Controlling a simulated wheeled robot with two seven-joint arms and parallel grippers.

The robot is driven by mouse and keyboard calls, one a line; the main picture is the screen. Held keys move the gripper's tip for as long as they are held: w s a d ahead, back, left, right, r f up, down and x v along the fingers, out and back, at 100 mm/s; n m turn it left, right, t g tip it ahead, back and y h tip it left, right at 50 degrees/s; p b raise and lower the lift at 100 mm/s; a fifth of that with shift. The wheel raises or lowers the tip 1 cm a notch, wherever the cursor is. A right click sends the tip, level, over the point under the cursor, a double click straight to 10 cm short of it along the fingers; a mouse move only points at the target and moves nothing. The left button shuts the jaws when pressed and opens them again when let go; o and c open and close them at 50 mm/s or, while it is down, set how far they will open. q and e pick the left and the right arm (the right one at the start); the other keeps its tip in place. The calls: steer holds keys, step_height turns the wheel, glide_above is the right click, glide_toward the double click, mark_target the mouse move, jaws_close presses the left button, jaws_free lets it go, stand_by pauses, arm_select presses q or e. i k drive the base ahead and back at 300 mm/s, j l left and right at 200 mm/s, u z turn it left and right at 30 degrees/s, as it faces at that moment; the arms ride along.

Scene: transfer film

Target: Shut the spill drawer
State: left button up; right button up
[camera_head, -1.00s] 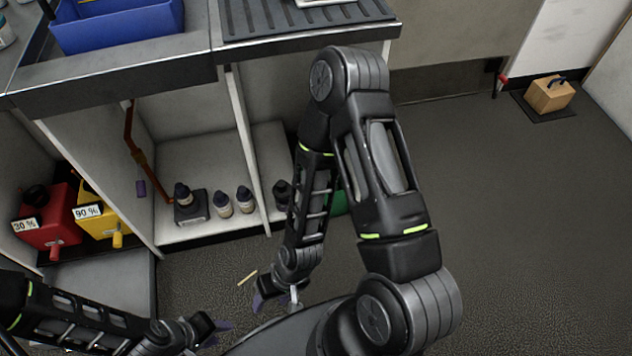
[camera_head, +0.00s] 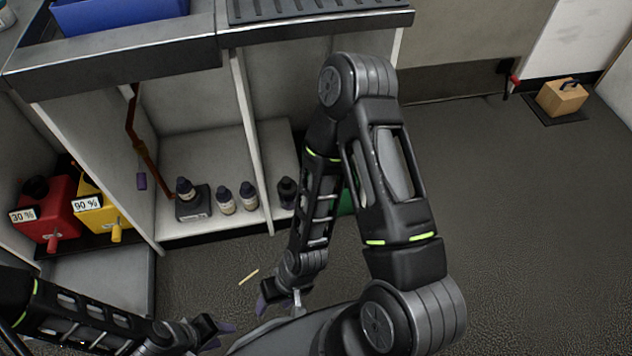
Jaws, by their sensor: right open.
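I cannot pick out a spill drawer for certain. The cabinet (camera_head: 205,150) under the counter shows open compartments, and its lower left part has a plain grey surface (camera_head: 100,278) below the containers. My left gripper (camera_head: 219,335) is low at the bottom left, its purple fingertips apart, with nothing seen between them. My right gripper (camera_head: 277,302) is open and low over the floor in front of the cabinet, partly hidden by its own arm. Neither gripper visibly touches the cabinet.
A red container (camera_head: 52,205) and a yellow container (camera_head: 100,212) stand at left. Several small bottles (camera_head: 226,203) stand in the middle compartment. A blue bin (camera_head: 120,12) is on the counter (camera_head: 120,58). A cardboard box (camera_head: 562,98) lies far right. Floor at right is clear.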

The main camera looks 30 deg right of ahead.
mark_target(122, 278)
steer(key=u, duration=1.35)
steer(key=i+z, duration=0.65)
steer(key=z, duration=0.2)
